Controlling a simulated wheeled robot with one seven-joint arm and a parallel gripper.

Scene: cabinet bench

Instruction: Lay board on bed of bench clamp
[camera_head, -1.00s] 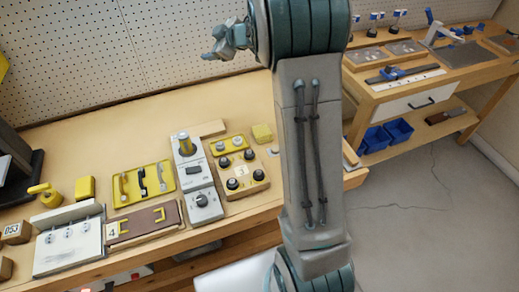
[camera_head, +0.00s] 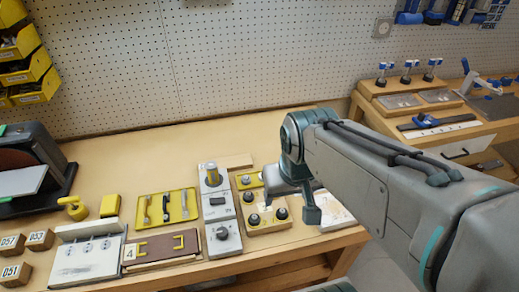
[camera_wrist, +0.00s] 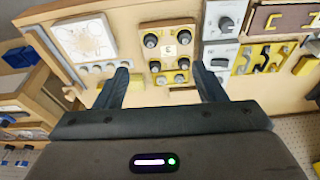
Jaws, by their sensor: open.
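I cannot tell for sure which piece is the board. A white panel with faint round outlines (camera_wrist: 80,38) lies on the near bench's right end; my gripper partly hides it in the head view (camera_head: 338,210). A brown slab with yellow handles (camera_head: 160,248) lies further left. A pale clamp-like tool with a blue part (camera_head: 468,80) stands on the right bench; whether it is the bench clamp is unclear. My gripper (camera_wrist: 162,75) is open and empty, its fingers spread above the near bench by the yellow knob panel (camera_wrist: 168,48).
A grey switch unit (camera_head: 220,212) stands left of the knob panel. A yellow tool tray (camera_head: 167,208), a white hook panel (camera_head: 88,252) and a sander-like machine (camera_head: 35,165) are further left. The bench behind these is mostly clear. A pegboard wall (camera_head: 200,70) bounds the back.

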